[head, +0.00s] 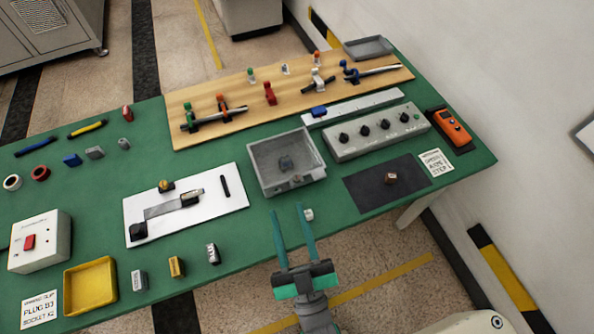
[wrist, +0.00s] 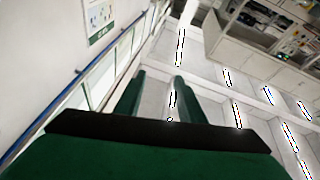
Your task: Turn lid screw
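A small pale round piece (head: 308,214) lies on the table in front of the box, just right of my fingertips. I cannot tell which part is the lid screw. My gripper (head: 287,208) is at the table's front edge, in front of the box. Its two green fingers are apart with nothing between them; they also show apart in the wrist view (wrist: 157,92).
A grey panel with black knobs (head: 376,131) and a black mat (head: 371,192) lie right of the box. A white board with a metal arm (head: 219,181) lies left. A wooden board (head: 238,113) with clamps is behind. The wrist view shows walls and a sign (wrist: 100,17).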

